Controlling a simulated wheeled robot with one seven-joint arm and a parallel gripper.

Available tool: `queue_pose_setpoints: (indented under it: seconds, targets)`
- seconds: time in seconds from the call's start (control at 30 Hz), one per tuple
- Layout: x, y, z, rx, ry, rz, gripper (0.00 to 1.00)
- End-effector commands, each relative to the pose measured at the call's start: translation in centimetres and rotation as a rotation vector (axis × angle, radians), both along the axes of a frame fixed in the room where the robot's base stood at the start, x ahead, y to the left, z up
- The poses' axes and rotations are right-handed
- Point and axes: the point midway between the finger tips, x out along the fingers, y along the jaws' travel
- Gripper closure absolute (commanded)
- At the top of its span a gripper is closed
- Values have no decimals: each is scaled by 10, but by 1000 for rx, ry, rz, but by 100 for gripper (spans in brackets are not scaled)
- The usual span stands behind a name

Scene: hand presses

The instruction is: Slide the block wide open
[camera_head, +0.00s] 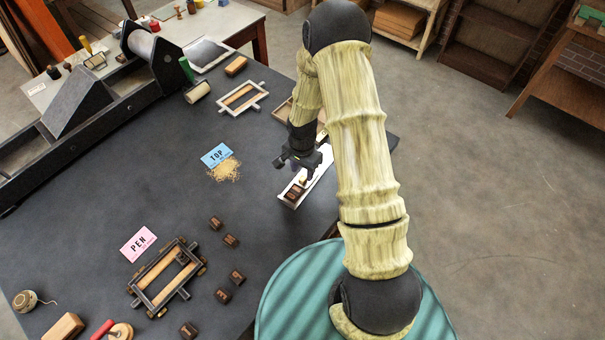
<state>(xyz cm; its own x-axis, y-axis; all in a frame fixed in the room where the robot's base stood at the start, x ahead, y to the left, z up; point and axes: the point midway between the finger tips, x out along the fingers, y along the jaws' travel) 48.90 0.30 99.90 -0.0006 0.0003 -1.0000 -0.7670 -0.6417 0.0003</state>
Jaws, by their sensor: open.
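A long, narrow, pale channel (319,168) lies on the dark table near its right edge, running up to the right. A dark brown block (294,192) sits at its near end. A small yellowish piece (303,181) shows just behind that block. My gripper (297,167) is open and points down over the channel, a little beyond the brown block. I cannot tell whether its fingers touch anything. The gripper and arm hide part of the channel's far side.
Several loose dark blocks (230,240) and a dark frame (165,277) by the pink PEN card (138,243) lie nearer. The blue TOP card (216,155), a pale frame (241,97) and a roller press (152,50) stand farther left. The table between is mostly clear.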

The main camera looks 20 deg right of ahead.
Motion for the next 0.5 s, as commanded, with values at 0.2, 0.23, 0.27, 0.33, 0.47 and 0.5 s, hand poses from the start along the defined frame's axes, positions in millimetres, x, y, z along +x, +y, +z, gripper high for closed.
queue_pose_setpoints:
  seconds: [0.2,0.23,0.27,0.33,0.47,0.5]
  targets:
    - [0,0,-26,-1,2,0,58]
    - [0,0,-28,-1,2,0,58]
    - [-1,0,-31,-1,2,0,58]
    - [0,0,-35,-1,-1,0,58]
    - [0,0,-38,-1,-1,0,58]
    - [0,0,-38,-1,-1,0,58]
